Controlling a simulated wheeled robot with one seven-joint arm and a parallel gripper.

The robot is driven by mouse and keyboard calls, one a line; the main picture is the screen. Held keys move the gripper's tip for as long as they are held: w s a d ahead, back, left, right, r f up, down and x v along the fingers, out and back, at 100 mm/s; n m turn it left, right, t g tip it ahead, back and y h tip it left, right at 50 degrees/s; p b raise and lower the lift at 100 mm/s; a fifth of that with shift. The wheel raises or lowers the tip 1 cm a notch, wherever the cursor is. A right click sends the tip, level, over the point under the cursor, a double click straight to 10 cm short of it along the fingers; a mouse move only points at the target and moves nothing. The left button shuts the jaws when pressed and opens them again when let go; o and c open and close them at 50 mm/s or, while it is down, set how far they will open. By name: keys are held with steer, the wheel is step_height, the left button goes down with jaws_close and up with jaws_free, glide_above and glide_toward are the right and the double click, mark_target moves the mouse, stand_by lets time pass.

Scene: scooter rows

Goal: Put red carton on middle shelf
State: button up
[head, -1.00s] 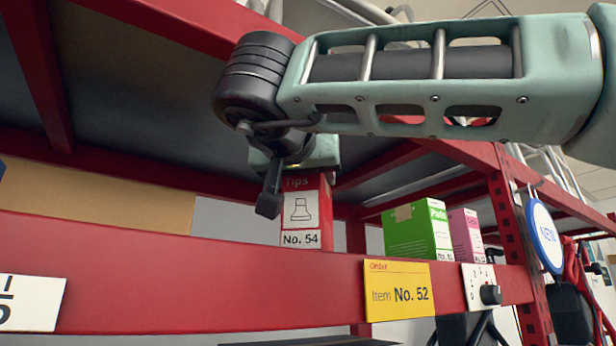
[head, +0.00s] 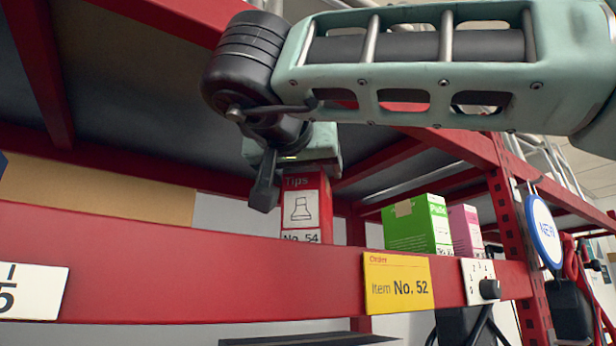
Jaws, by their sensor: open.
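The red carton (head: 308,208), with "Tips" at its top and a white flask label marked "No. 54", stands upright behind the red shelf beam (head: 180,262). The beam hides its bottom, so what it rests on is not visible. My gripper (head: 265,190) is at the carton's upper left. One dark finger points down just left of the carton, and the pale gripper body (head: 318,148) is over its top. The other finger is hidden. The jaws are open, and whether any part touches the carton cannot be told.
A green box (head: 416,225) and a pink box (head: 465,232) stand to the right of the carton. The beam carries a yellow "No. 52" sign (head: 398,283) and a dial plate (head: 480,283). A red upright (head: 515,235) with a round blue-white sign (head: 543,231) bounds the right.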

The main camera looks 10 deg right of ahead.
steer(key=b+v, duration=0.2)
steer(key=v, duration=0.8)
stand_by(0.4)
